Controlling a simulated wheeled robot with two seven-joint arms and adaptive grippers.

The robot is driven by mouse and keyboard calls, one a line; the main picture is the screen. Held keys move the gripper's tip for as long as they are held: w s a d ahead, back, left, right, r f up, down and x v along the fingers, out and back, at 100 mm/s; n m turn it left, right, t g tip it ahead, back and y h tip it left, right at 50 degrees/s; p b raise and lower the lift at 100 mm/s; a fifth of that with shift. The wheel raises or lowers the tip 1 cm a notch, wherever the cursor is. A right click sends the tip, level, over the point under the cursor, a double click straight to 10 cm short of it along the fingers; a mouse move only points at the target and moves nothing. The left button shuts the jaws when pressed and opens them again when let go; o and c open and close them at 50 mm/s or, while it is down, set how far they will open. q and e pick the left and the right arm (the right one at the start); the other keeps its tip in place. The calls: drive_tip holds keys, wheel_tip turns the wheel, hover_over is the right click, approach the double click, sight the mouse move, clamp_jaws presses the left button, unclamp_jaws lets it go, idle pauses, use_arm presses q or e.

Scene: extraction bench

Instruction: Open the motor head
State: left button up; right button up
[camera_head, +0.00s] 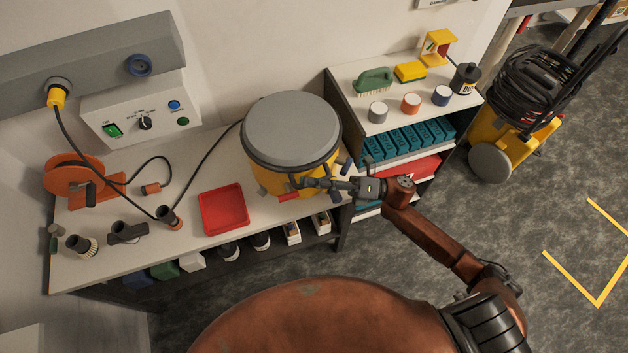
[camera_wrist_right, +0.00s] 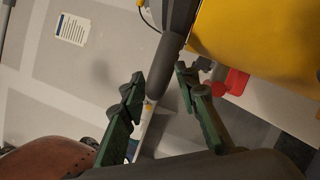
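The motor head (camera_head: 290,127) is a round grey lid on top of a yellow drum (camera_head: 268,180) on the bench. My right gripper (camera_head: 322,184) is at the drum's front right side, just below the lid's rim. In the right wrist view my right gripper (camera_wrist_right: 158,80) has its two green fingers apart. A grey rod-like part (camera_wrist_right: 168,58) reaches between the fingertips, with the yellow drum (camera_wrist_right: 255,40) to its right. I cannot tell whether either finger touches it. A red part (camera_wrist_right: 237,82) shows beside the right finger. My left gripper is not in view.
A red tray (camera_head: 223,209) lies left of the drum. An orange reel (camera_head: 75,178), a control box (camera_head: 140,112) and hose fittings (camera_head: 125,233) are further left. A shelf unit (camera_head: 350,98) with a brush and cans stands close on the right.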

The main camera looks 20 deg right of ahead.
clamp_jaws()
idle(0.5)
